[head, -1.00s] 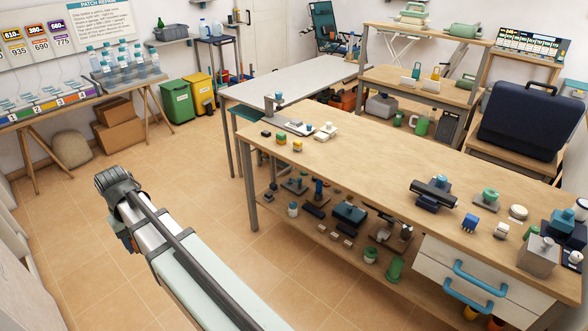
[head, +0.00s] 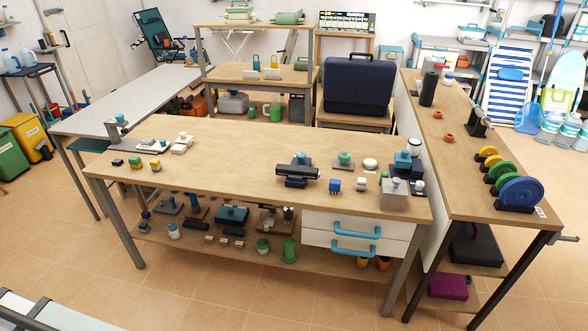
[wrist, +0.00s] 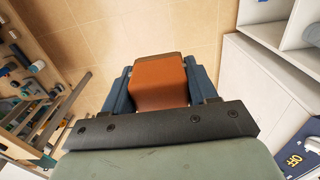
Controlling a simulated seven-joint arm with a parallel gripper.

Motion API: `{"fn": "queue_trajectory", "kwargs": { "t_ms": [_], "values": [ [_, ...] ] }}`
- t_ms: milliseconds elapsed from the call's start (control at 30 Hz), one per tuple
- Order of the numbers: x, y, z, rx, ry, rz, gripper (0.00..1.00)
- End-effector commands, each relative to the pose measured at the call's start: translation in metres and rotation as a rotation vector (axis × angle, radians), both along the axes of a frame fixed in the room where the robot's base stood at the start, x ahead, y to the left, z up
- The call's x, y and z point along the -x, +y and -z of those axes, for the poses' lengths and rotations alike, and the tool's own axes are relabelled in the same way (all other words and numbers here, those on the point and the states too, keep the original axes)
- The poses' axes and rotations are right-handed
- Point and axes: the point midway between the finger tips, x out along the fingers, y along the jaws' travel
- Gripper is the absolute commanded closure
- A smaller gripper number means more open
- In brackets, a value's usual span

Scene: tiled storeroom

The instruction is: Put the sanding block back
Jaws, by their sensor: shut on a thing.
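My gripper (wrist: 161,92) shows in the wrist view, its two dark blue fingers shut on an orange-brown block with a darker far edge. This block (wrist: 160,84) looks like the sanding block. It is held above the tiled floor, clear of any surface. I cannot tell which spot in the room is the block's own place.
A wooden workbench (head: 240,150) holds small blocks and tools, with more on its lower shelf. A side bench (head: 455,160) at right carries coloured discs (head: 521,191). A dark blue case (head: 357,87) stands behind. In the wrist view, a white cabinet (wrist: 250,75) is at right; floor between is free.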

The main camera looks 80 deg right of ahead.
Motion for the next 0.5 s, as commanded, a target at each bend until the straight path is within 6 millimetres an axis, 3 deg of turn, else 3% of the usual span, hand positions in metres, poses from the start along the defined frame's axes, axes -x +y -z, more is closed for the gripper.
{"fn": "queue_trajectory", "kwargs": {
  "t_ms": [233, 500],
  "values": [
    [0.000, -0.019, 0.000, 0.000, 0.000, 0.031, 0.76],
    [0.007, -0.090, 0.001, 0.000, 0.001, 0.147, 0.76]
  ]
}}
